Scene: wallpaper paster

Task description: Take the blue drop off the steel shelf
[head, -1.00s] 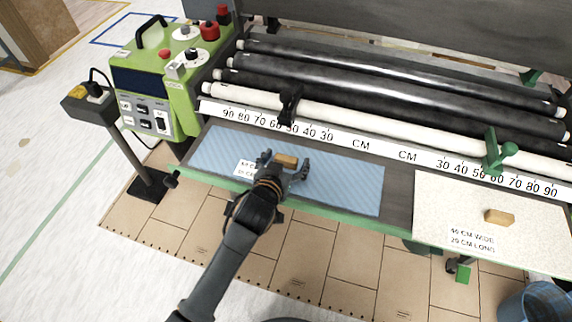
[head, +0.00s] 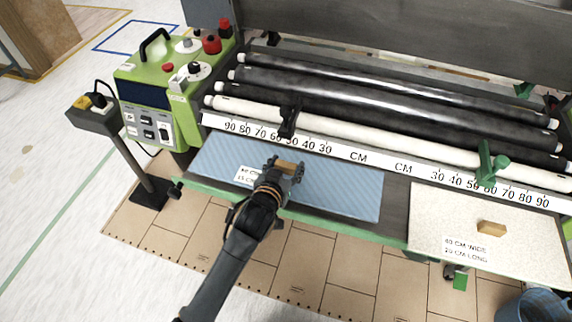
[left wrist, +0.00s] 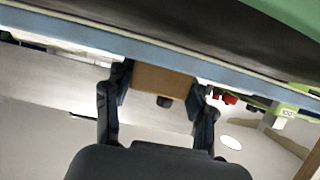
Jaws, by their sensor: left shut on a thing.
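The blue drop (head: 340,190) is a flat blue sheet with a printed white label, lying on the left part of the steel shelf (head: 395,208) in front of the rollers. A small wooden block (head: 287,166) sits on it. My left gripper (head: 285,169) is shut on this block, with a finger at each side. In the left wrist view the block (left wrist: 163,82) is between the fingers, close to the blue drop's edge (left wrist: 75,30). The block hides the part of the sheet under it. My right gripper is in neither view.
A cream sheet (head: 440,210) with another wooden block (head: 491,228) lies on the shelf's right part. Behind are the long rollers and a centimetre scale (head: 360,157). A green control box (head: 160,90) stands at left, a blue bucket (head: 530,305) at lower right.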

